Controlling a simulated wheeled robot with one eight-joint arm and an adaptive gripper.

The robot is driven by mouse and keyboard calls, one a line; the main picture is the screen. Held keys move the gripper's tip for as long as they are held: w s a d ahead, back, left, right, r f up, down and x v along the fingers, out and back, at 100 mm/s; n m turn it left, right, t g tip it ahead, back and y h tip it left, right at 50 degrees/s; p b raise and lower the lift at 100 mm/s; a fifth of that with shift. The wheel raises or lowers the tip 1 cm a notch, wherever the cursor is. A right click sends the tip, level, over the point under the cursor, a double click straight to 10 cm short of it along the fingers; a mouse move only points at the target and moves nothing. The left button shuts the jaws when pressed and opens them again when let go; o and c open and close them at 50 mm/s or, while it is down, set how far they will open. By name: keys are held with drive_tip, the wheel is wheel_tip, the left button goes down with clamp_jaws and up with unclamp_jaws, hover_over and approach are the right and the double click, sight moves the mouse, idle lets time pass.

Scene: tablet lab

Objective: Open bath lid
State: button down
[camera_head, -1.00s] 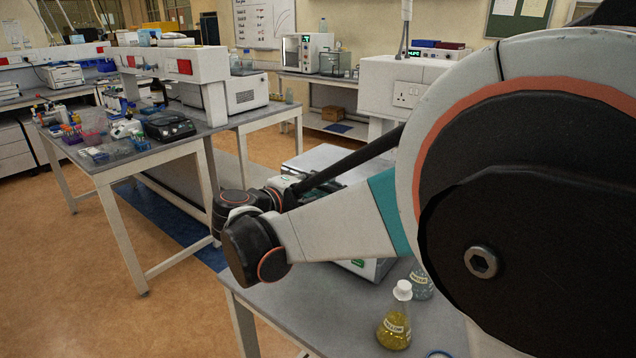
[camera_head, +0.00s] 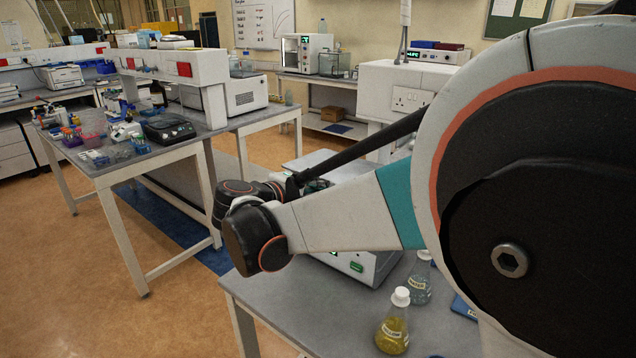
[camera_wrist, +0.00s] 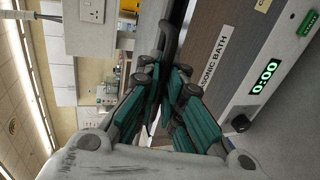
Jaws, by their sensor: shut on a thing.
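The bath is a white box on the near bench, partly behind my arm in the head view (camera_head: 368,266). In the wrist view it appears turned on its side, with a "SONIC BATH" label, a green 0:00 display and a black knob on its front panel (camera_wrist: 238,88). My gripper (camera_wrist: 165,75) shows in the wrist view, its teal-padded fingers closed around a dark bar (camera_wrist: 169,36) that looks like the lid's handle. The fingers hide much of the handle and lid. In the head view my arm hides the gripper and most of the bath's top.
A yellow flask (camera_head: 393,324) and a clear flask (camera_head: 420,280) stand in front of the bath, with a blue item (camera_head: 464,306) to their right. A white socket unit (camera_head: 402,98) rises behind. The bench's front left (camera_head: 300,300) is clear.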

drive_tip(key=w+d+r+g+y+p, duration=0.2)
drive_tip(key=r+g+p, duration=0.1)
drive_tip(key=r+p, duration=0.4)
drive_tip(key=w+d+r+g+y+p, duration=0.1)
drive_tip(key=w+r+g+y+p, duration=0.1)
drive_tip(key=r+p, duration=0.55)
drive_tip(key=w+d+r+g+y+p, duration=0.5)
drive_tip(key=w+d+p, duration=0.4)
drive_tip(key=w+p, duration=0.3)
drive_tip(key=shift+w+d+r+g+p, duration=0.15)
drive_tip(key=shift+d+r+g+p, duration=0.35)
drive_tip(key=shift+r, duration=0.55)
drive_tip(key=shift+a, duration=0.1)
drive_tip(key=c, duration=1.8)
unclamp_jaws()
drive_tip(key=shift+o, duration=0.2)
